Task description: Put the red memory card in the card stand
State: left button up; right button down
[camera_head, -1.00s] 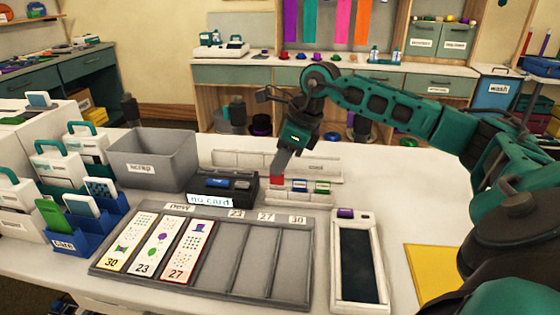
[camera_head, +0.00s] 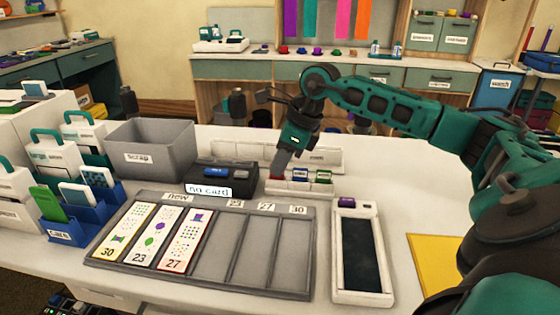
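The red memory card (camera_head: 276,178) shows as a small red patch at the left end of the white card stand (camera_head: 297,188), just below my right gripper (camera_head: 281,168). The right gripper points down, and its fingers look shut on the card's top. Most of the card is hidden by the fingers and the stand, so I cannot tell how deep it sits. My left gripper is not in view.
A black card reader (camera_head: 228,174) with a "no card" label stands left of the stand. A grey tray with strips (camera_head: 252,203), a dark-screened device (camera_head: 361,250) and a grey scrap bin (camera_head: 152,160) are around it. The table right of the stand is clear.

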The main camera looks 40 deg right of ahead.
jog(key=c, duration=1.2)
grip_release()
pick_arm(q)
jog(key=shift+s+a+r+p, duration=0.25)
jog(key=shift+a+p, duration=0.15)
jog(key=shift+p, duration=0.4)
pick_arm(e)
jog(key=v, duration=1.3)
jog(key=shift+s, duration=0.1)
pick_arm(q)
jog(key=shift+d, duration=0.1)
pick_arm(e)
jog(key=shift+f, duration=0.1)
